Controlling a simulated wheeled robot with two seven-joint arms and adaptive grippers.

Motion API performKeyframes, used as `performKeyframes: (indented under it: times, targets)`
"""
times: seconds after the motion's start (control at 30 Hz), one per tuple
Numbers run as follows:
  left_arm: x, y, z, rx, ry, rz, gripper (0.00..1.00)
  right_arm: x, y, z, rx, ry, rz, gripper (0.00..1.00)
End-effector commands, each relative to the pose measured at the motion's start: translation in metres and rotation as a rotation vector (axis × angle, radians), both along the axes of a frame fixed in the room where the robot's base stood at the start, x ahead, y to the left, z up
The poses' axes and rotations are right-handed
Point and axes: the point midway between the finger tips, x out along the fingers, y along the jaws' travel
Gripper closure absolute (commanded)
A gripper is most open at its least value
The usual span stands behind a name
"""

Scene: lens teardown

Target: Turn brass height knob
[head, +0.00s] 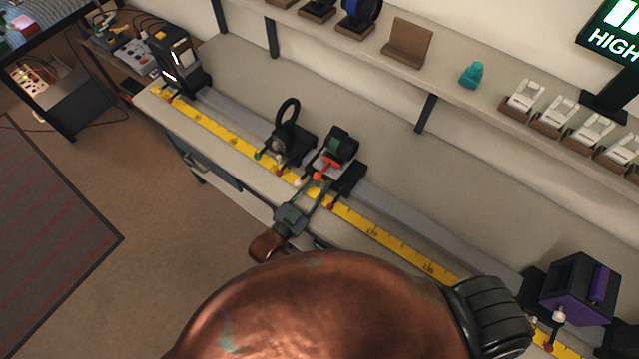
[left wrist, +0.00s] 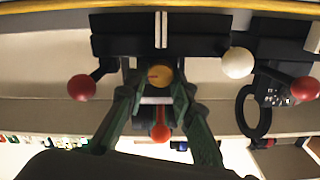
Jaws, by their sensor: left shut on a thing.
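The brass knob (left wrist: 160,74) sits at the middle of a black carriage (left wrist: 115,42) in the left wrist view. My left gripper (left wrist: 157,92) is shut on it, with one dark green finger on each side. In the head view, my left gripper (head: 316,192) reaches the front of the middle carriage (head: 350,178) on the rail; the knob itself cannot be made out there. A red-orange part (left wrist: 160,131) shows between the fingers in the left wrist view. My right gripper is not in view.
A yellow scale (head: 390,244) runs along the bench front. A carriage with a black ring (head: 288,112) stands close to the left. A dark box with purple (head: 580,285) stands at right. A shelf above holds several holders, and a sign (head: 615,40) reads "HIGH".

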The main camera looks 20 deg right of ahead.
Motion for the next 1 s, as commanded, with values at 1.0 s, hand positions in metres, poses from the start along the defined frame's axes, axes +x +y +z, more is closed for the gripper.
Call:
performKeyframes:
  times: [1.0]
  targets:
    - [0.002, 0.001, 0.001, -0.327, 0.417, 0.000, 1.00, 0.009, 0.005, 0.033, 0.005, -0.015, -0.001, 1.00]
